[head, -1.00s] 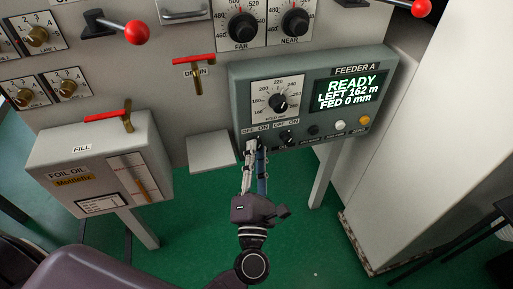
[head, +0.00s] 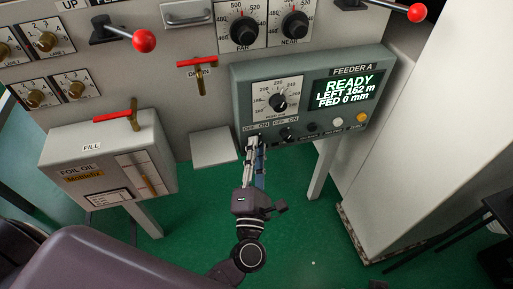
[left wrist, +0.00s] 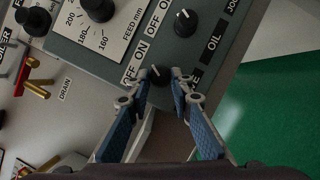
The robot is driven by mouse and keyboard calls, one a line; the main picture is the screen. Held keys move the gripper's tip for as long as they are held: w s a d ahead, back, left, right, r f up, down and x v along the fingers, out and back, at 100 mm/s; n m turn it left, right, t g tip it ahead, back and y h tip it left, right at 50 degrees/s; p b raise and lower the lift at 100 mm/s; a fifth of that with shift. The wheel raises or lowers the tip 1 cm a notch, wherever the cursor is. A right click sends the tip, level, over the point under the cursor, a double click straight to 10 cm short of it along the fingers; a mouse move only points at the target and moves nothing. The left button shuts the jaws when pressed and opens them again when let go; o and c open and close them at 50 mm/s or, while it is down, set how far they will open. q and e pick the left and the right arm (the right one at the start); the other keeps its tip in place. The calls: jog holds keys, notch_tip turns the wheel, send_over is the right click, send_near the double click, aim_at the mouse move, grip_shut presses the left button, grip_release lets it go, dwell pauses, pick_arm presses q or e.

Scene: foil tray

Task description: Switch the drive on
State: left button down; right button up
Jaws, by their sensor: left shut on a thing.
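The feeder panel (head: 246,99) has a READY display (head: 346,92) reading LEFT 162 m, FED 0 mm. Two small OFF/ON knobs sit under its feed dial. My left gripper (head: 255,142) is at the left one and covers it in the head view. In the left wrist view that black knob (left wrist: 159,73) sits between the fingertips of the gripper (left wrist: 160,77), which is shut on it. Its name label is hidden and its exact setting is hard to tell. The second OFF/ON knob (left wrist: 185,21) is free beside it. My right gripper is out of view.
To the right on the panel are a black button (head: 312,127), a white one (head: 338,122) and a yellow one (head: 362,117). The foil oil box (head: 62,150) and red-handled drain valve (head: 199,75) stand left. Green floor lies below.

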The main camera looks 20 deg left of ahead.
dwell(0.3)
pick_arm(q)
jog(key=c, duration=1.7)
grip_release()
jog(key=shift+s, duration=0.1)
jog(key=v, duration=1.2)
jog(key=shift+d, duration=0.1)
